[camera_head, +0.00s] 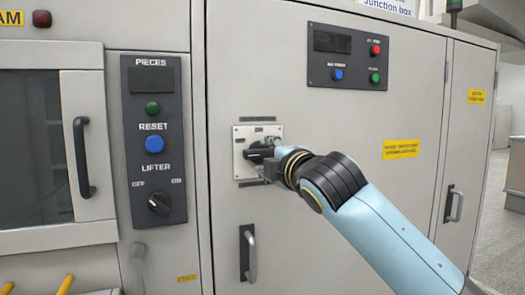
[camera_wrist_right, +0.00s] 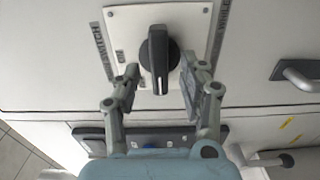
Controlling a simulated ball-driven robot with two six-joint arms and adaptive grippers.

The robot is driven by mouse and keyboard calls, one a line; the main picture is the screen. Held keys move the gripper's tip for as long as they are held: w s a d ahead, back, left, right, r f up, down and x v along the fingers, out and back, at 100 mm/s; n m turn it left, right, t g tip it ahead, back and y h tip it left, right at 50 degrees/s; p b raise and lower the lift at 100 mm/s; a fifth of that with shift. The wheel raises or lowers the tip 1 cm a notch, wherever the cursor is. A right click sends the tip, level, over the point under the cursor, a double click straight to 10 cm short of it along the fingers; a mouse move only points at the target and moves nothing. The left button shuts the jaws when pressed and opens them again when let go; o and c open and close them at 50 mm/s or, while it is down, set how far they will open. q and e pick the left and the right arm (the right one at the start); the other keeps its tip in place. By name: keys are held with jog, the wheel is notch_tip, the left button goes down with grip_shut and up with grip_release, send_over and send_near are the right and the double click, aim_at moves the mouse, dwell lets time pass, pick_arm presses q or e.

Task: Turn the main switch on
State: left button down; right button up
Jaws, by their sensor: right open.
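The main switch is a black rotary handle (camera_wrist_right: 158,60) on a pale square plate (camera_head: 243,165) fixed to the grey cabinet door. In the right wrist view the handle stands upright in the picture, and the plate (camera_wrist_right: 198,18) has small lettering to the left of the handle. My right gripper (camera_wrist_right: 160,76) is open, with one finger on each side of the handle and a visible gap on both sides. In the head view the right gripper (camera_head: 268,164) is at the plate and hides part of the handle. My left gripper is not in view.
Left of the switch is a dark panel (camera_head: 155,100) with a green button, a blue reset button and a lifter knob (camera_head: 159,204). A door handle (camera_head: 248,255) sits below the switch. A control panel (camera_head: 347,57) is above right. Another door handle (camera_head: 453,204) is at right.

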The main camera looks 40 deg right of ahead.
aim_at(264, 155)
jog(key=shift+x, duration=1.75)
jog(key=shift+c, duration=0.2)
grip_shut()
